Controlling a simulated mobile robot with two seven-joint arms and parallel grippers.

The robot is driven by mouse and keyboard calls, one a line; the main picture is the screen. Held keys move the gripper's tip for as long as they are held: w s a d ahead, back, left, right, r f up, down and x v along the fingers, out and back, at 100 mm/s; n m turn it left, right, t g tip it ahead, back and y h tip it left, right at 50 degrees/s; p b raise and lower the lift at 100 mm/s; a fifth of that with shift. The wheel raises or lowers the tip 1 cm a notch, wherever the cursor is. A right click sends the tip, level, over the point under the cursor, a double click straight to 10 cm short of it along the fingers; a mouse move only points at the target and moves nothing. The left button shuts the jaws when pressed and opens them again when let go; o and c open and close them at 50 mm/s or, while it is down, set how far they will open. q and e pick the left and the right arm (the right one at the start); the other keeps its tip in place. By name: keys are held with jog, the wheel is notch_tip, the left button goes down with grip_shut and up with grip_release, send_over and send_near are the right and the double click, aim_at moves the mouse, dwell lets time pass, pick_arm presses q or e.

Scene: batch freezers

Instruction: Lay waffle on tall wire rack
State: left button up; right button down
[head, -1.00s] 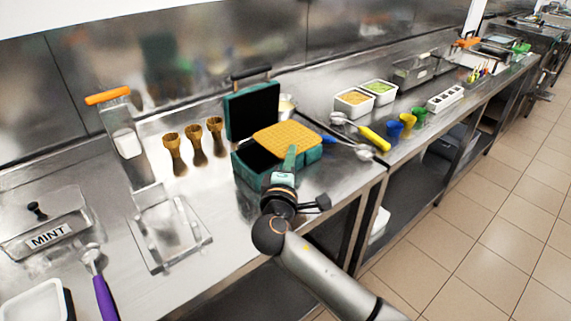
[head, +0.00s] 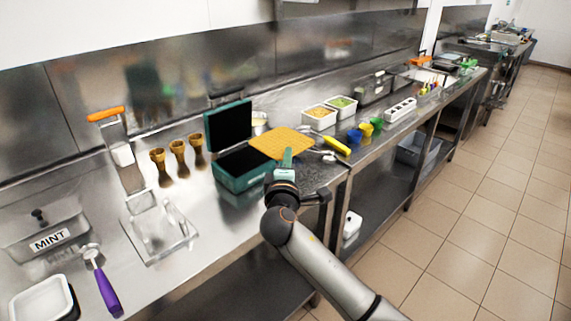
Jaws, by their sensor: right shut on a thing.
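The waffle (head: 281,142) is a flat golden sheet with rounded corners and a grid pattern. My right gripper (head: 286,158) is shut on its near edge and holds it above the right part of the teal waffle iron (head: 240,178). The waffle iron stands open, with its dark lid plate (head: 228,127) raised at the back. The waffle hides part of the iron. I cannot make out a tall wire rack in this view. My left gripper is not in view.
A clear stand (head: 160,228) and a purple-handled scoop (head: 106,290) are at the left. The tiled floor (head: 470,230) is clear.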

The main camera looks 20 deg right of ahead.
jog(key=s+a+f+n+y, duration=0.1)
jog(key=s+y, duration=0.1)
jog(key=s, duration=0.5)
jog(key=s+a+f+n+t+y, duration=0.1)
jog(key=s+a+f+n+y, duration=0.1)
jog(key=s, duration=0.5)
jog(key=s+a+f+n+y, duration=0.1)
jog(key=s+f+n+y, duration=0.1)
jog(key=s, duration=0.5)
jog(key=shift+s+a+t+y, duration=0.15)
jog(key=shift+s+t+y, duration=0.25)
jog(key=shift+y, duration=0.5)
jog(key=shift+a, duration=0.2)
